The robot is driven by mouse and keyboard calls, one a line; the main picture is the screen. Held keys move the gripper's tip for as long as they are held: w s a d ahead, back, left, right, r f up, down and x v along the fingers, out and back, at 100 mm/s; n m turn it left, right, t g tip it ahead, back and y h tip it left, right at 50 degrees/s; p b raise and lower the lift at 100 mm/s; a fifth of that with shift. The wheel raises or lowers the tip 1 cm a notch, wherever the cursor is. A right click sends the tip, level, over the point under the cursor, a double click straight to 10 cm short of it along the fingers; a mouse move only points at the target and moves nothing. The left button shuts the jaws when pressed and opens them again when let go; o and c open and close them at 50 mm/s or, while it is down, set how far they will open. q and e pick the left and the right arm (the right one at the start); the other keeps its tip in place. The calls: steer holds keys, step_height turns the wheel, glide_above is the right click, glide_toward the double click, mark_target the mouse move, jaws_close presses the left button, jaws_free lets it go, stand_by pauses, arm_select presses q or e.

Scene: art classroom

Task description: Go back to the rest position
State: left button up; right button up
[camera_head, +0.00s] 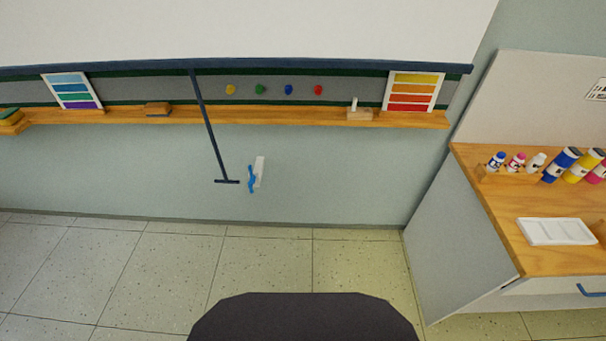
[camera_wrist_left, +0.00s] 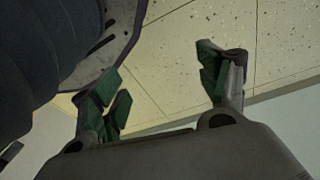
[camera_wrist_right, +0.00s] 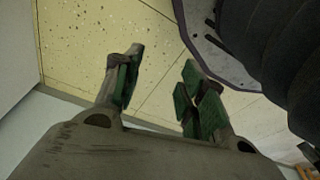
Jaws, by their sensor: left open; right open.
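My left gripper (camera_wrist_left: 165,85) shows in the left wrist view with its green-padded fingers wide apart and nothing between them. My right gripper (camera_wrist_right: 158,88) shows in the right wrist view, also open and empty. Both hang over bare floor tiles, beside a dark part of my own body. Neither gripper nor arm shows in the head view.
A wooden ledge (camera_head: 376,118) runs under a board with colour cards and several round magnets. A dark T-shaped bar (camera_head: 208,130) hangs below it, beside a blue wall hook (camera_head: 251,178). A wooden-topped cabinet (camera_head: 490,220) with bottles stands right. The floor (camera_head: 265,262) ahead is clear.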

arm_select(q)
steer(key=s+a+r+p, duration=0.1)
steer(key=s+a+p, duration=0.1)
steer(key=s+p, duration=0.5)
steer(key=s+a+r+g+p, duration=0.1)
steer(key=s+a+p, duration=0.2)
steer(key=s+p, duration=0.5)
steer(key=shift+s+a+r+y, duration=0.15)
steer(key=shift+s+a+y, duration=0.2)
steer(key=shift+s, duration=0.7)
arm_select(e)
steer(key=s+d+r, duration=0.1)
steer(key=s+d, duration=0.1)
steer(key=s, duration=0.6)
steer(key=s+d+r+g, duration=0.1)
steer(key=s+d, duration=0.2)
steer(key=s, duration=0.6)
steer(key=shift+d+r+h, duration=0.15)
steer(key=shift+d+h, duration=0.15)
steer(key=shift+d, duration=0.05)
